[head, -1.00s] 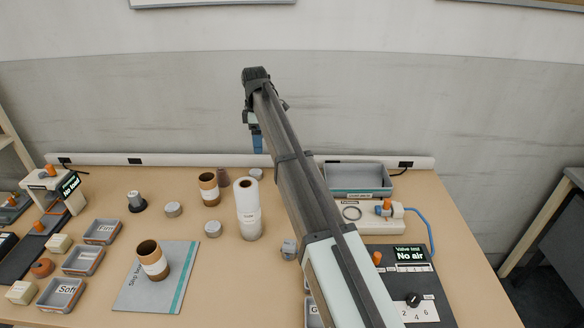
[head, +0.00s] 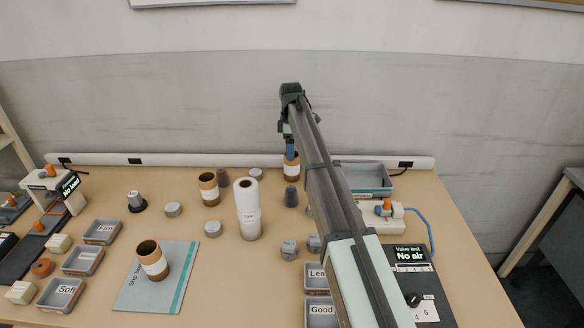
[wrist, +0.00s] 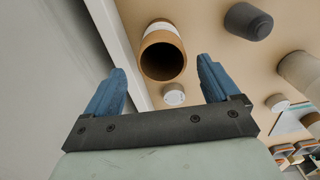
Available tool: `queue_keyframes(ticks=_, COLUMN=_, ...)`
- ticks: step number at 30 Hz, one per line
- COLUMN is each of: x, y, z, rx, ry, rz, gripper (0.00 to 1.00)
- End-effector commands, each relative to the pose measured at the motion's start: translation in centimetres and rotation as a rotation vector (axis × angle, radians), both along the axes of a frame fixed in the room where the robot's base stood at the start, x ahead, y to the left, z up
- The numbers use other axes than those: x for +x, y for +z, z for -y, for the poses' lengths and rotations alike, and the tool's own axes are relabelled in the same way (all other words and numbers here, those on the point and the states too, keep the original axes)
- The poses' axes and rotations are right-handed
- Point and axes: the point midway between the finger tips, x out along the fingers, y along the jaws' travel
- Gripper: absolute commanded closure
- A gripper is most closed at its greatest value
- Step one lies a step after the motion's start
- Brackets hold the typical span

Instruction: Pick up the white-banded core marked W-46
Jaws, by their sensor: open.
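A brown core with a white band (head: 292,171) stands near the back of the bench. In the wrist view the core (wrist: 163,29) shows its open end, between and beyond my fingertips. My gripper (head: 290,152) is open, pointing down just over this core; its two blue fingers (wrist: 161,76) show apart and empty in the wrist view. A second white-banded core (head: 209,192) stands further left at the back. A third (head: 153,263) stands on the slip board at the front left. I cannot read W-46 on any of them.
A grey tapered piece (head: 291,197) stands in front of the core under my gripper. A tall white roll (head: 247,205) stands to its left. A grey tray (head: 367,180) is at the back right, partly behind my arm. Several small grey pieces lie around.

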Motion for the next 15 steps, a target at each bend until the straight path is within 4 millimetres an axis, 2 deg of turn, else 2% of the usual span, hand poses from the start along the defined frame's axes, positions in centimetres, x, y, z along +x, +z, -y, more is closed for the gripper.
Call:
queue_keyframes(ticks=3, x=0.0, y=-1.2, z=0.0, rx=0.000, ry=0.000, rz=0.001, gripper=0.11)
queue_keyframes(ticks=11, x=-0.2, y=-2.7, z=0.2, rx=0.000, ry=0.000, rz=-0.001, gripper=0.11)
queue_keyframes(ticks=15, x=-0.4, y=-4.5, z=0.4, rx=0.000, ry=0.000, rz=0.000, gripper=0.11)
